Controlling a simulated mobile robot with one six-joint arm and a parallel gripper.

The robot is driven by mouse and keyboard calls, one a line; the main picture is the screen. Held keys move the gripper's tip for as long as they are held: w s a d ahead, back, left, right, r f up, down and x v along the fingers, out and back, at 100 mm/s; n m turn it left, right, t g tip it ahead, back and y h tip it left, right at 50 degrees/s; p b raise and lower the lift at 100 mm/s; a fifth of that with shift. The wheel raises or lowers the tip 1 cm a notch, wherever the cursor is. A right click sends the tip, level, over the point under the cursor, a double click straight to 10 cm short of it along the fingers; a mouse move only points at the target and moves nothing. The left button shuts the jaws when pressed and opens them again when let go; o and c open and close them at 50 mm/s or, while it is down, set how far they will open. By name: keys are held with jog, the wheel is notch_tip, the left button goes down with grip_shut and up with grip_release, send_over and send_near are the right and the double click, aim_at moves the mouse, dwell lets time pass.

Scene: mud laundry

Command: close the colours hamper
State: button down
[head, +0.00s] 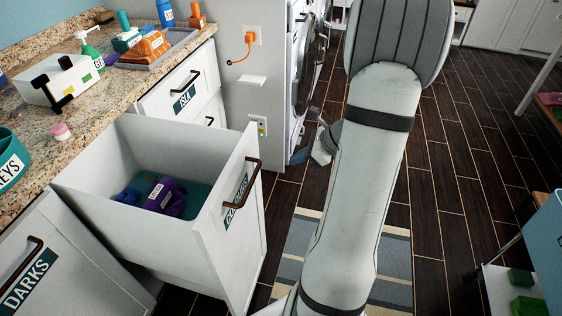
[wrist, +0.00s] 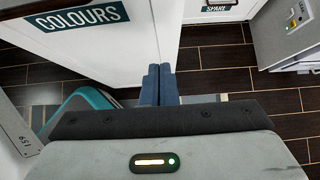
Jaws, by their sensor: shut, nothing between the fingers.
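The colours hamper (head: 205,235) is a white pull-out bin under the counter, drawn well out with its inside showing. A purple item (head: 165,197) and a blue item (head: 129,196) lie in it. Its front panel has a dark bar handle (head: 240,180) and a COLOURS label, which also shows in the wrist view (wrist: 76,18). My gripper (head: 299,156) is right of the front panel, apart from it, partly hidden by my arm in the head view. In the wrist view its blue fingers (wrist: 158,86) are together and empty, beside the panel's edge.
The DARKS front (head: 30,285) is at the lower left; the ISLA drawer (head: 185,95) is behind. A washing machine (head: 303,70) stands beyond my gripper. A striped mat (head: 397,265) lies below my arm. Dark floor at the right is open; a blue-sided unit stands at the far right.

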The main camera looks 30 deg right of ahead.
jog(key=w+a+r+b+x, duration=0.1)
jog(key=r+b+x, duration=0.1)
jog(key=x, duration=0.9)
jog(key=shift+w+a+f, duration=0.25)
jog(key=shift+w+a, duration=0.05)
